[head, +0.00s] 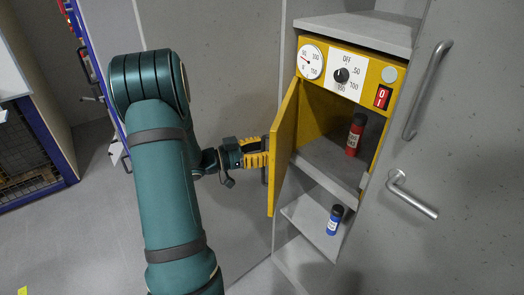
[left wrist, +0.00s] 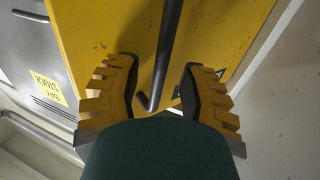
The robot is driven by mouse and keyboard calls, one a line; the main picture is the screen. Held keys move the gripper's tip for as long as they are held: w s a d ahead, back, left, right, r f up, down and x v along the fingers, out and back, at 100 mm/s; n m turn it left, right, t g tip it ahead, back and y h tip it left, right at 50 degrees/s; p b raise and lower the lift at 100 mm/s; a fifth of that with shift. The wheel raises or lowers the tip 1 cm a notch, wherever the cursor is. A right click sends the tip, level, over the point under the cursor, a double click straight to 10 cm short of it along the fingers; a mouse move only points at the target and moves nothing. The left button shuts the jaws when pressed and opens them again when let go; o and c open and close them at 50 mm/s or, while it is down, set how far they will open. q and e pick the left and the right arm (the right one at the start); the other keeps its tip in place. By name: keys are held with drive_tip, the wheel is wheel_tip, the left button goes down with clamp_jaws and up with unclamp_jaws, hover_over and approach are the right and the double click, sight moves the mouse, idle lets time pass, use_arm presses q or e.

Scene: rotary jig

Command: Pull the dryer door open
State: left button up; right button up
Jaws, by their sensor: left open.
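The dryer (head: 330,110) is a yellow box with dials under a grey top, in the middle right of the head view. Its yellow door (head: 285,150) stands swung out on the left side, and the inside shows. My left gripper (head: 262,152) is at the door's outer face. In the left wrist view, the gripper (left wrist: 162,95) has its two yellow fingers apart, one on each side of the dark bar handle (left wrist: 165,55). The handle lies between the fingers, with a gap to each. The yellow door also fills the upper left wrist view (left wrist: 100,30). My right gripper is not seen.
A red bottle (head: 355,135) stands inside the dryer. A blue bottle (head: 334,219) stands on the shelf below. Grey doors with metal handles (head: 412,195) are on the right. A blue-framed rack (head: 55,130) stands at the far left, with open floor before it.

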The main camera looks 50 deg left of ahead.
use_arm(q)
drive_tip(key=v, duration=1.1)
drive_tip(key=shift+s+a, duration=0.15)
drive_tip(key=shift+s, duration=0.2)
